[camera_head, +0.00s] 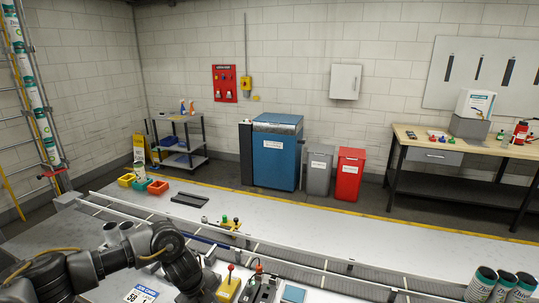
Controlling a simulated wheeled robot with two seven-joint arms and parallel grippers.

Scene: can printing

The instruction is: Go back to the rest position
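My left arm (115,262) comes in from the lower left and bends down at the bottom edge. Its gripper is hidden below the frame. My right arm and gripper do not show. A slanted column of cans (34,95) runs along the rack at the left.
Rails (340,268) cross the table. A yellow box with a red lever (229,286) and a sign (141,294) sit beside my arm. Yellow (126,180), green and red bins stand at the back left. The table's middle right is clear.

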